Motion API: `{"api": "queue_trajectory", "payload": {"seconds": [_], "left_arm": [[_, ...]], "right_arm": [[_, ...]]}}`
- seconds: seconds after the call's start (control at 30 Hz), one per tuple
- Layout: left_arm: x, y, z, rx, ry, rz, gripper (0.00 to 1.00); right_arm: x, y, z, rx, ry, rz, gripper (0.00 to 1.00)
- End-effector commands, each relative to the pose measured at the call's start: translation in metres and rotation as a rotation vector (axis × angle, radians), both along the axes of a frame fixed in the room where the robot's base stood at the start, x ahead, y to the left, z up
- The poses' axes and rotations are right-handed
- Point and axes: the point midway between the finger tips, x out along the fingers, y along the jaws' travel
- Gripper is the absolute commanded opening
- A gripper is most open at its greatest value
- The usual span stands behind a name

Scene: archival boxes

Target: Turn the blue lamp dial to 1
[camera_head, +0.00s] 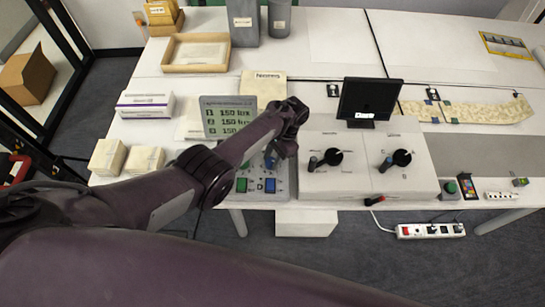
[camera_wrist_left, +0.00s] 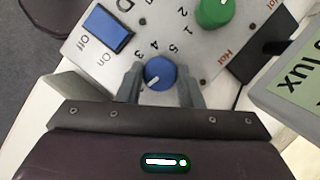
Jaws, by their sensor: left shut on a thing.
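The blue lamp dial (camera_wrist_left: 160,73) is a round knob with a white pointer mark, on a grey control panel (camera_head: 283,189). In the left wrist view, the mark points to the lower left of the picture. Printed numbers run around the dial's far side. My left gripper (camera_wrist_left: 159,88) has one finger on each side of the dial and is shut on it. In the head view, my left gripper (camera_head: 281,153) is over the panel's upper part and hides most of the dial. My right gripper is not in view.
A green dial (camera_wrist_left: 215,12) and a blue On/Off switch (camera_wrist_left: 108,30) are close by on the panel. A lux display (camera_head: 229,117) stands behind it. A white box with black knobs (camera_head: 365,165) is to the right. Small cream boxes (camera_head: 108,158) sit to the left.

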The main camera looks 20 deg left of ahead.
Motion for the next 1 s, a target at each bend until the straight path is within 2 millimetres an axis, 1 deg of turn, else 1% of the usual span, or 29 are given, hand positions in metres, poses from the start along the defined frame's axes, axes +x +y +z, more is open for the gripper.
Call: {"api": "queue_trajectory", "payload": {"seconds": [0.07,0.1,0.23,0.53,0.67,0.77,1.0], "left_arm": [[0.0,0.0,0.0,0.001,0.0,0.002,0.1],[0.0,0.0,0.0,0.001,0.0,0.002,0.37],[0.0,0.0,0.0,0.0,0.0,0.001,0.54],[0.0,0.0,0.001,0.001,-0.001,0.0,0.55],[0.002,-0.002,0.008,0.0,-0.001,0.0,0.55],[0.006,-0.004,0.021,0.0,-0.001,0.0,0.55],[0.019,-0.015,0.059,-0.001,-0.002,0.0,0.55]], "right_arm": [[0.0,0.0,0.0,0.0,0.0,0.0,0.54],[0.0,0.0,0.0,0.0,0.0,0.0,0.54],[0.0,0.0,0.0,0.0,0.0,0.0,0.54],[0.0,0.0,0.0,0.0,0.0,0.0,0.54],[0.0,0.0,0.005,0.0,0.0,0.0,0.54],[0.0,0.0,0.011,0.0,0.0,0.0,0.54],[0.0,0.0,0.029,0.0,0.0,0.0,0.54]]}}
